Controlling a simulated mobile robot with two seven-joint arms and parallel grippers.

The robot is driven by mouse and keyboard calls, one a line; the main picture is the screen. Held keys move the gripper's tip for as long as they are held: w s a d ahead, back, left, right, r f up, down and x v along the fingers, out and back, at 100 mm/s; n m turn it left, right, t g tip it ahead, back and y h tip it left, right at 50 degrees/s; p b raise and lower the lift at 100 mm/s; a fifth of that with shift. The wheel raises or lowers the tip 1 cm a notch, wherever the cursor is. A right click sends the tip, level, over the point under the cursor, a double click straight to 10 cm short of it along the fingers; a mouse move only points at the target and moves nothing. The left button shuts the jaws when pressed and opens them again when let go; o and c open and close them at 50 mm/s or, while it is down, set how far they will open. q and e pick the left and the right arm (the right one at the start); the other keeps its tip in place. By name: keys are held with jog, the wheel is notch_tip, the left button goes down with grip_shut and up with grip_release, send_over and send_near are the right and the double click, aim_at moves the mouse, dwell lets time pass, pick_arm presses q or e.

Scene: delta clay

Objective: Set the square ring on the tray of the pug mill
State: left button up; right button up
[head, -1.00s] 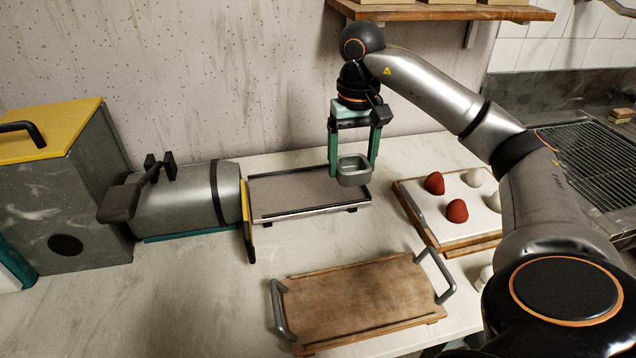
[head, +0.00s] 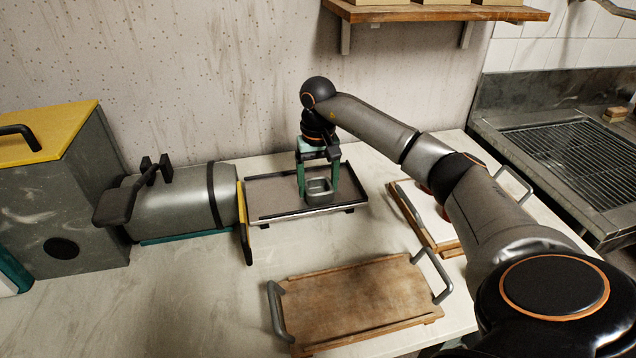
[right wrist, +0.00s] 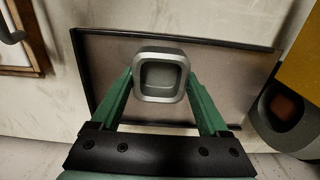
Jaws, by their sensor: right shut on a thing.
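The square ring (head: 319,189) is a small grey metal frame with rounded corners. My right gripper (head: 318,184) is shut on it, one green finger at each side. The ring is over the right part of the tray (head: 270,195) of the pug mill; whether it touches the tray I cannot tell. In the right wrist view the ring (right wrist: 161,76) sits between the fingertips with the tray (right wrist: 235,80) behind it. The pug mill (head: 178,203) is a grey metal barrel joined to the tray's left end. My left gripper is out of view.
A wooden board with metal handles (head: 355,298) lies in front. A white board in a wooden frame (head: 425,222) is at the right, partly hidden by my right arm. A grey box with a yellow lid (head: 55,200) stands at the left. A shelf (head: 440,14) hangs above.

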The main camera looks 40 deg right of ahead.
jog(key=shift+f, duration=0.1)
jog(key=o, duration=1.4)
notch_tip(320, 180, up, 12)
jog(key=shift+r+p, duration=0.2)
jog(key=shift+p, duration=0.4)
jog(key=shift+r, duration=0.1)
